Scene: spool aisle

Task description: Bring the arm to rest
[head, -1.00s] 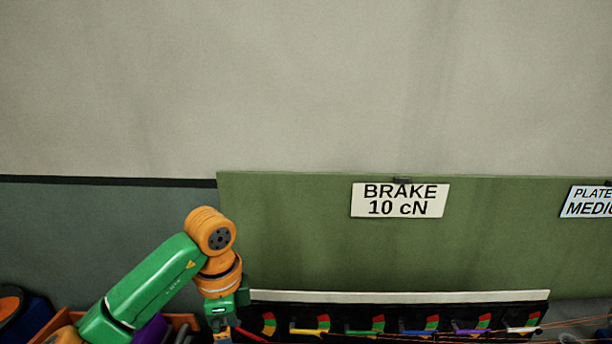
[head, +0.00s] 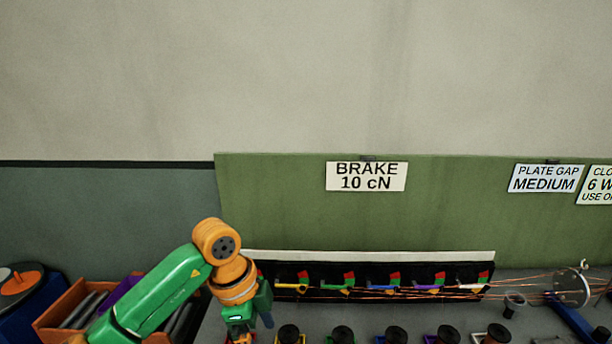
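My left arm, green with orange joints, comes in from the lower left in the head view. Its wrist bends down, and the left gripper (head: 240,337) is at the bottom edge, mostly cut off, so its fingers cannot be judged. It is in front of the left end of the black gauge strip. My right arm and gripper are not in view.
A black strip (head: 330,295) carries coloured levers, with several dark-topped spools (head: 342,334) below it. Copper wires run right to a metal disc (head: 571,288). An orange bin (head: 66,305) is left. A sign reads "BRAKE 10 cN" (head: 366,177); the wall above is bare.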

